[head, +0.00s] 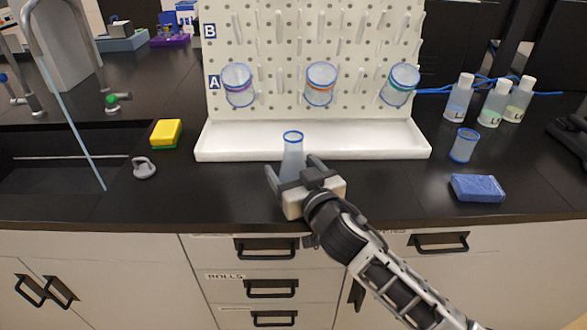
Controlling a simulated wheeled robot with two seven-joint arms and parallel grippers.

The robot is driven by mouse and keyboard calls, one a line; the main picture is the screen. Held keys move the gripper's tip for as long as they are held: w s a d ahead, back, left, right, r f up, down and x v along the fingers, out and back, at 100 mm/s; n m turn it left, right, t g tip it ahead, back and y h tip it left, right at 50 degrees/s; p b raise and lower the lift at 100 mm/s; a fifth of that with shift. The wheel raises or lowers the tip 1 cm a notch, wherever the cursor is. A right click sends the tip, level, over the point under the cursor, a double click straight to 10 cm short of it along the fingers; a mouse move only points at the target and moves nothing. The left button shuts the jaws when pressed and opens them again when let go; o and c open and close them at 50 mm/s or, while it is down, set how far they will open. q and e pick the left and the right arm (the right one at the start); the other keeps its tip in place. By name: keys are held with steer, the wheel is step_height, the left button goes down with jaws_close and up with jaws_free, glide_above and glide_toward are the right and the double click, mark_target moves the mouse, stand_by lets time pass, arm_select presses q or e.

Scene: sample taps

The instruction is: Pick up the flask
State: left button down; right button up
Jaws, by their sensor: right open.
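The flask (292,157) is clear with a blue rim and a narrow neck. It stands upright on the black counter, just in front of the white tray of the pegboard. My right gripper (292,176) is open at the flask, with one finger on its left and one on its right. The gripper body hides the flask's lower part, and I cannot tell whether the fingers touch it. My left gripper is not in view.
The pegboard (350,54) holds several clear beakers on pegs. A sponge (166,132), sink and tap (112,102) are at left. A small beaker (464,145), blue block (477,188) and bottles (459,98) are at right. The counter's front edge runs beneath my gripper.

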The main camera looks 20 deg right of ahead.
mark_target(291, 144)
steer(key=shift+w, duration=0.1)
steer(key=c, duration=1.1)
steer(key=shift+r, duration=0.1)
steer(key=shift+r, duration=0.55)
steer(key=s+r, duration=0.1)
steer(key=r, duration=0.1)
steer(key=s+a+r, duration=0.1)
steer(key=s+r, duration=0.1)
steer(key=r, duration=0.1)
steer(key=s+a+r+p, duration=0.1)
steer(key=s+r, duration=0.1)
steer(key=r, duration=0.1)
steer(key=shift+r, duration=0.15)
steer(key=s+a+r, duration=0.1)
steer(key=s, duration=0.1)
steer(key=s+a+r, duration=0.1)
steer(key=s, duration=0.2)
steer(key=s+a+r, duration=0.1)
steer(key=s, duration=0.2)
steer(key=shift+a+r+b, duration=0.2)
steer(key=shift+b, duration=0.1)
steer(key=shift+o, duration=0.3)
